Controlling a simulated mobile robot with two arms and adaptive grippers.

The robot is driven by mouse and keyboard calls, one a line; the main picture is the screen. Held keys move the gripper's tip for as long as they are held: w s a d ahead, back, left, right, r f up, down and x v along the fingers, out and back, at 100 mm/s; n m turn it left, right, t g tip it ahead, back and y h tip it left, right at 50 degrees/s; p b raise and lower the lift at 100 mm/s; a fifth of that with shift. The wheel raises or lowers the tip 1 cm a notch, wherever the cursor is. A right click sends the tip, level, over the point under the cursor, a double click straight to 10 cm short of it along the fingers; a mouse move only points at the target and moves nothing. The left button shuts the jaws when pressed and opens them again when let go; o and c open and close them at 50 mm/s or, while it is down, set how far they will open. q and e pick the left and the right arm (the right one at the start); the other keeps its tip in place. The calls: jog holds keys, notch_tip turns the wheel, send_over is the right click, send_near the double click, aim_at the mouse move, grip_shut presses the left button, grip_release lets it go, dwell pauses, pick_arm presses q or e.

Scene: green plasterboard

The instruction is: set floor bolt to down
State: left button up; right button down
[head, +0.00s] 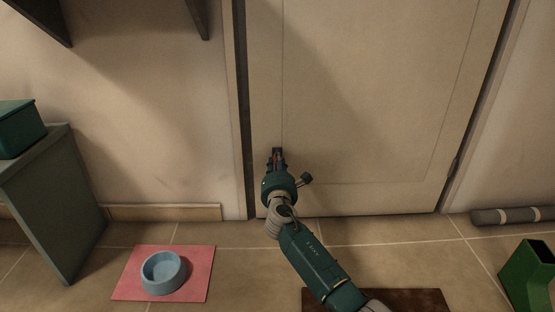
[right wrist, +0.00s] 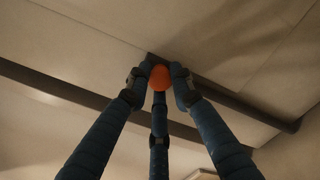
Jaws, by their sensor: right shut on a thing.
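The floor bolt is on the lower left part of the closed door (head: 365,95). Its dark upper end (head: 277,151) shows just above my right gripper (head: 277,162) in the head view. In the right wrist view the bolt's dark bar (right wrist: 245,103) runs along the door, and its round orange knob (right wrist: 160,77) sits between the fingertips of my right gripper (right wrist: 160,82). The fingers are shut on the knob. My gripper and arm hide most of the bolt in the head view, including its lower end. My left gripper is not in view.
A blue bowl (head: 164,272) stands on a pink mat (head: 197,284) on the tiled floor at the left. A grey-green cabinet (head: 60,200) with a green box (head: 20,128) is farther left. A green bin (head: 528,277) and a grey roll (head: 512,215) are at the right.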

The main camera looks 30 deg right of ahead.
jog(key=shift+f, duration=0.25)
jog(key=c, duration=1.5)
grip_release()
jog(key=shift+f, duration=0.1)
jog(key=v, duration=1.2)
